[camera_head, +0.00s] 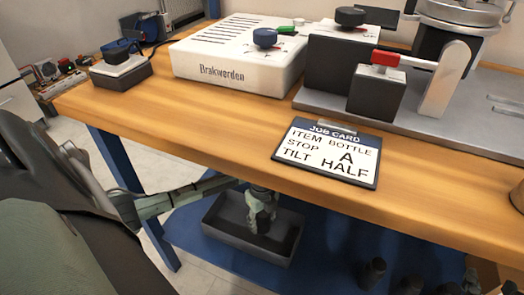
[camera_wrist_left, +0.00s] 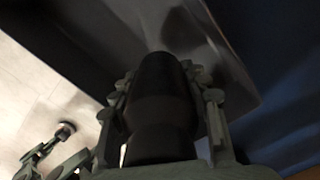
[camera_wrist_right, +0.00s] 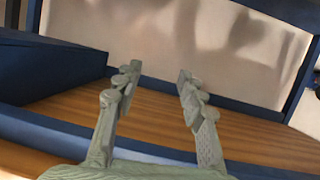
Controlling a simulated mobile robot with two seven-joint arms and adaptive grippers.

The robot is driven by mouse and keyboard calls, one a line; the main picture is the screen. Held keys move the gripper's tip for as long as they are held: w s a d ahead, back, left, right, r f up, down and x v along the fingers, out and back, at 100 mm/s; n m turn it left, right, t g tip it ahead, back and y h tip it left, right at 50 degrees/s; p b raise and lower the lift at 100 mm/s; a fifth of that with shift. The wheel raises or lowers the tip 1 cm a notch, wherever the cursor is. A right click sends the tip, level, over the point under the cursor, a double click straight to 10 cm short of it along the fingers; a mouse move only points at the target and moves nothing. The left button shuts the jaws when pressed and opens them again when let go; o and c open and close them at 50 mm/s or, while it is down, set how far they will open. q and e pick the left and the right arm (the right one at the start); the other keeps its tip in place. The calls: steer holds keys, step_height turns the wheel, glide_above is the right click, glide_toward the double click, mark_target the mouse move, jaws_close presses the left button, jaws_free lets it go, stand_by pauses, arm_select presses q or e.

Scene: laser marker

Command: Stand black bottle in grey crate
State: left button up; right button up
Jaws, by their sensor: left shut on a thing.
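My left gripper (camera_head: 261,218) reaches under the bench front and is over the grey crate (camera_head: 222,243) on the blue lower shelf. In the left wrist view it is shut on the black bottle (camera_wrist_left: 163,88), with a finger on either side. The head view hides most of this bottle behind the hand, so I cannot tell whether it touches the crate floor. My right gripper (camera_wrist_right: 154,78) is open and empty in the right wrist view. A job card (camera_head: 328,152) on the bench reads item bottle, stop A, tilt half.
Several dark bottles (camera_head: 373,272) stand on the blue shelf (camera_head: 325,255) to the right of the crate. The wooden bench top (camera_head: 210,125) overhangs the crate. A white Brakwerden unit (camera_head: 235,68) and a marking machine (camera_head: 430,90) stand on top.

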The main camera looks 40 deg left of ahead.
mark_target(262, 227)
arm_select(q)
step_height(262, 227, down, 4)
steer(key=shift+r+b, duration=0.1)
steer(key=shift+b, duration=0.4)
arm_select(e)
steer(key=a+r+t+y, duration=0.1)
steer(key=a+r+t, duration=0.1)
steer(key=r, duration=0.3)
steer(key=shift+w+a+r+t+y, duration=0.15)
steer(key=shift+w+a+t+y, duration=0.2)
steer(key=shift+a, duration=0.2)
arm_select(q)
steer(key=o, duration=1.2)
steer(key=shift+o, duration=0.2)
arm_select(e)
steer(key=shift+r, duration=0.15)
